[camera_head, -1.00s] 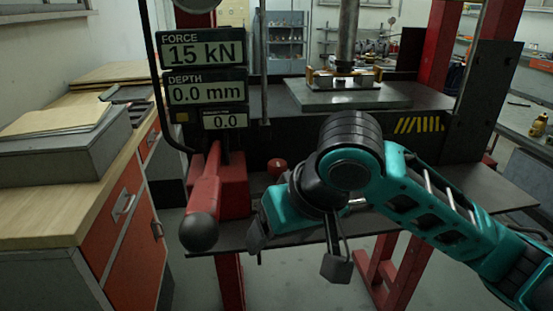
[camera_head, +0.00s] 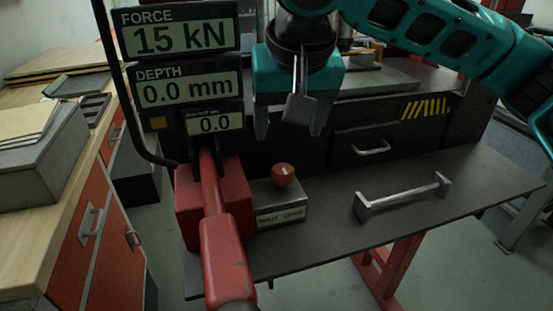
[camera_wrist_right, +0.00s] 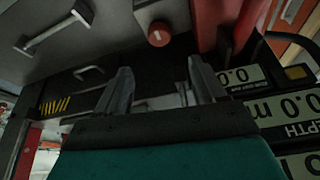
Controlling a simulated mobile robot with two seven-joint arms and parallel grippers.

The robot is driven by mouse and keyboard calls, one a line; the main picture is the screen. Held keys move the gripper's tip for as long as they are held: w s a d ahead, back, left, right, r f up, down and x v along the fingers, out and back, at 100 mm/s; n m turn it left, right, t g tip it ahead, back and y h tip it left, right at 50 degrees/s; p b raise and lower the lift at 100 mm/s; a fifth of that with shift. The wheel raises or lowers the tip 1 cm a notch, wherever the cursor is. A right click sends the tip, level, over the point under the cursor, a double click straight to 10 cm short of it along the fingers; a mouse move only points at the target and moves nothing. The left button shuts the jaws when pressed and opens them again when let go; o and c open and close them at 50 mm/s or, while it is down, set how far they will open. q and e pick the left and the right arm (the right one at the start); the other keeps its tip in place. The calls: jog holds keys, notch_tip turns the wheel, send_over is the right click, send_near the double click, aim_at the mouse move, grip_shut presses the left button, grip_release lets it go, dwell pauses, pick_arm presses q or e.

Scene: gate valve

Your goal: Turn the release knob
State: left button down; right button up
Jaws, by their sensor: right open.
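The release knob (camera_head: 283,175) is a small round red knob with a pale mark on top. It sits on a grey box (camera_head: 281,205) whose front label reads "SHUT OPEN". In the right wrist view the knob (camera_wrist_right: 158,34) shows at the top centre, beyond the fingertips. My right gripper (camera_head: 289,128) is open and empty, with its fingers pointing down, above the knob and apart from it. It also shows in the right wrist view (camera_wrist_right: 160,78) with its two fingers spread. My left gripper is in neither view.
The red pump lever (camera_head: 222,245) rises close left of the knob box. A metal bar handle (camera_head: 403,195) stands on the dark shelf (camera_head: 330,235) to the right. A drawer handle (camera_head: 371,148) is behind. The display panel (camera_head: 186,85) reads 15 kN and 0.0 mm.

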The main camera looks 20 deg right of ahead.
aim_at(283, 168)
jog(key=x, duration=1.1)
jog(key=shift+w+f, duration=0.1)
jog(key=shift+f, duration=0.2)
jog(key=c, duration=1.1)
